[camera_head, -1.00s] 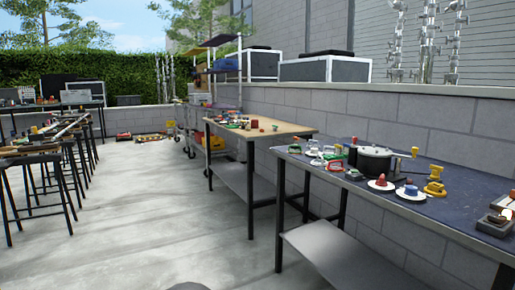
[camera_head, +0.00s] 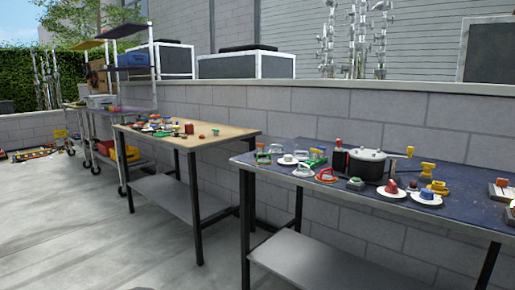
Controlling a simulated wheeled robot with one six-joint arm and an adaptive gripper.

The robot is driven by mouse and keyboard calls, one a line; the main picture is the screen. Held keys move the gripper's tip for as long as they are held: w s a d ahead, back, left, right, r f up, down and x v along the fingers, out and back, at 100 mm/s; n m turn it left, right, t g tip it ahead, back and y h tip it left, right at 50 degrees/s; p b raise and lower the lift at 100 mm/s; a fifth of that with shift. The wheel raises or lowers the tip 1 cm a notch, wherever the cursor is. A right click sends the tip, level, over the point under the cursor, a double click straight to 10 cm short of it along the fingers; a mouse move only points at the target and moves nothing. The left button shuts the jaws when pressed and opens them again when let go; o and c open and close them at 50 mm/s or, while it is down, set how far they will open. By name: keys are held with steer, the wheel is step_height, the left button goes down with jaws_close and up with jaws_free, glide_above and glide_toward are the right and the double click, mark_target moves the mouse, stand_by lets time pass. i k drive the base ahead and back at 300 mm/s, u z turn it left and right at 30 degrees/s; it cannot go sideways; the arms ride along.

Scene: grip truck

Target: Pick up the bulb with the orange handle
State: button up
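I cannot make out a bulb with an orange handle for certain; the objects are small at this distance. A blue-topped table (camera_head: 270,160) at the right carries many small items. Among them is a red-orange looped item (camera_head: 327,175) near the front edge, left of a dark pot (camera_head: 366,165). A white plate with a red piece (camera_head: 390,188) and one with a blue piece (camera_head: 427,194) lie right of the pot. A yellow item (camera_head: 438,188) stands beside them. My gripper is not in view.
A wood-topped table (camera_head: 225,140) with small items stands left of the blue table, with a gap between. A wheeled shelf cart (camera_head: 125,106) stands further back. A block wall (camera_head: 300,105) runs behind the tables. The concrete floor (camera_head: 70,225) at the left is clear.

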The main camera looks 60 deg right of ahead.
mark_target(259, 150)
steer(key=z, duration=0.5)
steer(key=i, duration=1.4)
steer(key=z, duration=1.8)
steer(key=i, duration=0.75)
steer(key=z, duration=0.85)
